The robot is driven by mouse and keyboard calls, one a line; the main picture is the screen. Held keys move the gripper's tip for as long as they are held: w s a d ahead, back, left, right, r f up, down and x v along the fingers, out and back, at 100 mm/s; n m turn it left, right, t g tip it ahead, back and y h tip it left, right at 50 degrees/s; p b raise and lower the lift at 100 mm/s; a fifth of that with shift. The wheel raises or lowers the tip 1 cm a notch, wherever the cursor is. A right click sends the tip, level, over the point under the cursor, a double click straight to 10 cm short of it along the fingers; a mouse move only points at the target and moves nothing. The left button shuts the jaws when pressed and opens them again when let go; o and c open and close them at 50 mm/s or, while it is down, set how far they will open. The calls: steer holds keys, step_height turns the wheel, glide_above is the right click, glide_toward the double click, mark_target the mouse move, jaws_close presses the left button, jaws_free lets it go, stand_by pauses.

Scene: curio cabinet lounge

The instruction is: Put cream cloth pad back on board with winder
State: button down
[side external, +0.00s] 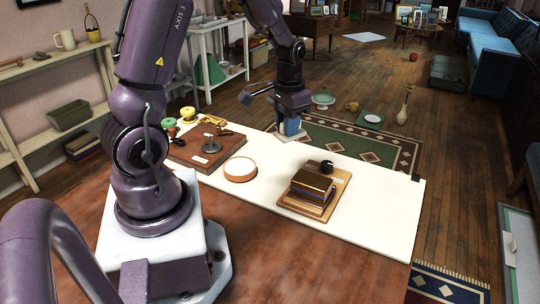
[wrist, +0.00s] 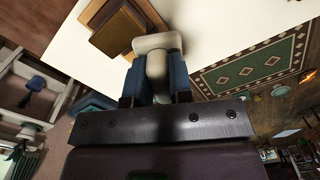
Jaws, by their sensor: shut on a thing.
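The cream cloth pad (wrist: 157,42) is between the blue fingers of my gripper (wrist: 156,85) in the wrist view. In the side view my gripper (side external: 291,126) is shut on the pad (side external: 291,136), above the far edge of the white table surface. A light wooden board (side external: 311,211) at the right carries a brown and gold block (side external: 312,186) and a black knob (side external: 327,167). I cannot tell which piece is the winder.
Green and yellow spools (side external: 188,114) stand behind the brown board. The white surface (side external: 376,211) is clear at the right. A green patterned rug (side external: 345,143) lies on the floor beyond.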

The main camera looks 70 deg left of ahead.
steer(key=s+a+f+n, duration=0.1)
steer(key=s+a+n, duration=0.4)
steer(key=s, duration=0.6)
glide_above(261, 154)
steer(key=f, duration=0.9)
steer(key=shift+s+d+f, duration=0.3)
steer(key=shift+s+f, duration=0.05)
steer(key=shift+f, duration=0.05)
steer(key=shift+w+a+f, duration=0.1)
steer(key=shift+w+f, duration=0.05)
steer(key=shift+f, duration=0.1)
steer(key=shift+w+a+f, duration=0.1)
steer(key=shift+f, duration=0.8)
steer(key=shift+w+a+f, duration=0.1)
steer(key=shift+f, duration=0.75)
steer(key=shift+f, duration=0.15)
steer(key=c, duration=1)
jaws_free()
